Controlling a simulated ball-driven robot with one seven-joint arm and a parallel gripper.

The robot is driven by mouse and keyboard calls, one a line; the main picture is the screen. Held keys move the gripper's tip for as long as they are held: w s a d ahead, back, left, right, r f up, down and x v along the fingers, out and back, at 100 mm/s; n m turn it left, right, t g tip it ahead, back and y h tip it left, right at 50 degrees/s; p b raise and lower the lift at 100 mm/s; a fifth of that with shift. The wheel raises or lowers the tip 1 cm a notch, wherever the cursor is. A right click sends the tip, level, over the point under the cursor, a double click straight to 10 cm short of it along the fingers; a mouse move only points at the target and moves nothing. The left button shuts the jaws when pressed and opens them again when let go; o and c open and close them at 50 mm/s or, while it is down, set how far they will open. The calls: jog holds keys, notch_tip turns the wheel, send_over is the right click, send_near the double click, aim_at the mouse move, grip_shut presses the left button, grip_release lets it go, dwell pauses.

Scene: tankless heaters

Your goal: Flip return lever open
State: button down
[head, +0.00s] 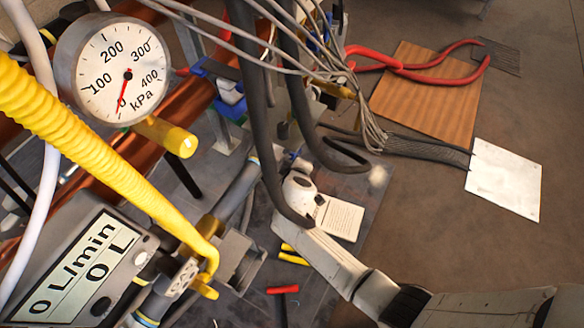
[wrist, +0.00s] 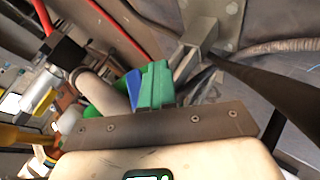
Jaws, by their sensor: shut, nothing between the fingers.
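Several small levers show low in the head view. A red lever (head: 283,290) lies across a dark stem at the bottom. Two short yellow handles (head: 292,254) sit beside my arm. A yellow lever (head: 207,262) is on the valve by the flow meter. No readable label shows which is the return lever. My white arm comes in from the lower right. My gripper (head: 291,162) is at its far end, partly hidden behind thick dark cables. It is shut and empty, apart from these levers. I cannot make out a lever clearly in the wrist view.
A pressure gauge (head: 122,72), a yellow corrugated hose (head: 95,150) and a flow meter (head: 85,265) fill the left. Dark cables (head: 262,120) hang close to my arm. In the wrist view, green blocks (wrist: 155,85) stand behind a screwed metal strip (wrist: 160,124).

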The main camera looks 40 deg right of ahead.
aim_at(299, 153)
jog(key=shift+w+d+r+t+h+b, duration=0.2)
jog(key=shift+w+d+r+h+b, duration=0.1)
jog(key=shift+d+r+b, duration=0.25)
jog(key=shift+w+d+r+t+h+b, duration=0.2)
jog(key=shift+w+d+r+h+b, duration=0.1)
jog(key=shift+d+r, duration=0.35)
jog(key=shift+a+r, duration=0.1)
jog(key=shift+s, duration=0.1)
jog(key=p+v, duration=0.4)
jog(key=v, duration=0.6)
jog(key=shift+s+a+r+p, duration=0.15)
jog(key=shift+s+a+p, duration=0.05)
jog(key=shift+s+p, duration=0.1)
jog(key=shift+d, duration=0.1)
